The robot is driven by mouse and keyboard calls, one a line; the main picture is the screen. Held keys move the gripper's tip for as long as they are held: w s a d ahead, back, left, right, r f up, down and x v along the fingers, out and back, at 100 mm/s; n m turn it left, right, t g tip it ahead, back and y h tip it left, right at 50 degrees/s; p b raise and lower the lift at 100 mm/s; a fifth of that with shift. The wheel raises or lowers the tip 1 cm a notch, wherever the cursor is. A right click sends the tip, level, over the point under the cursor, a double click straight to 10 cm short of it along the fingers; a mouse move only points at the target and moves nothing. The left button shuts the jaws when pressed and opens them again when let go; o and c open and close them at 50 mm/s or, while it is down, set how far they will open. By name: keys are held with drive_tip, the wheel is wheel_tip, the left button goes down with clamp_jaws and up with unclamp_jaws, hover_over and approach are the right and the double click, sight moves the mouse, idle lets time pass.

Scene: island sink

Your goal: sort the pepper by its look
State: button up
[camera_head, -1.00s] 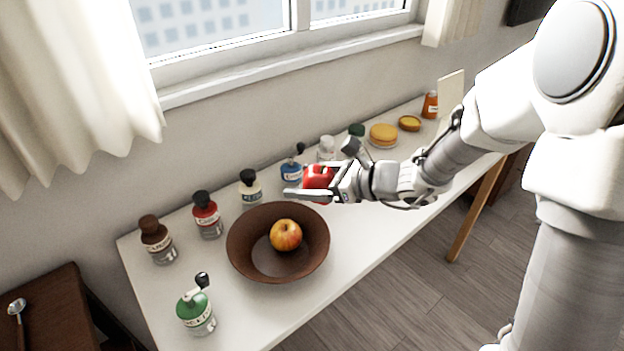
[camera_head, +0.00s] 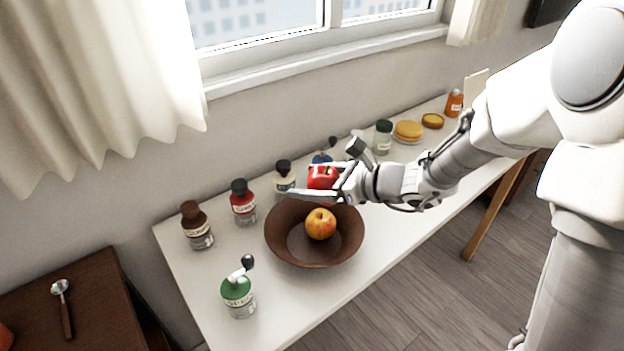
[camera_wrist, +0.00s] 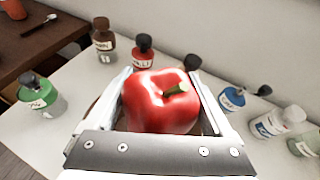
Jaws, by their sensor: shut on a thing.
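A red bell pepper (camera_head: 322,177) with a green stem is held between the fingers of my gripper (camera_head: 312,182). In the wrist view the red pepper (camera_wrist: 162,100) sits between both jaws, its stem facing the camera. My gripper is shut on it, above the back part of the brown bowl (camera_head: 283,243). The pepper's skin looks smooth and evenly red on the side I see. In the wrist view the bowl is mostly hidden behind the pepper and jaws.
Several labelled bottles line the white table's back, including a brown one (camera_head: 197,226), a red one (camera_head: 243,203) and a green jar (camera_head: 383,137). A green-topped grinder (camera_head: 238,296) stands front left. A dark side table (camera_head: 95,300) holds a spoon (camera_head: 62,303). The table's front right is clear.

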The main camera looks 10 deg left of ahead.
drive_tip(key=shift+f+b, duration=2)
drive_tip(key=shift+f, duration=0.8)
drive_tip(key=o, duration=1.2)
drive_tip(key=shift+o, duration=0.2)
drive_tip(key=shift+d+r, duration=0.1)
drive_tip(key=p+v, duration=0.3)
drive_tip(key=v, duration=1.4)
drive_tip(key=shift+p, duration=0.3)
drive_tip(key=shift+s, duration=0.1)
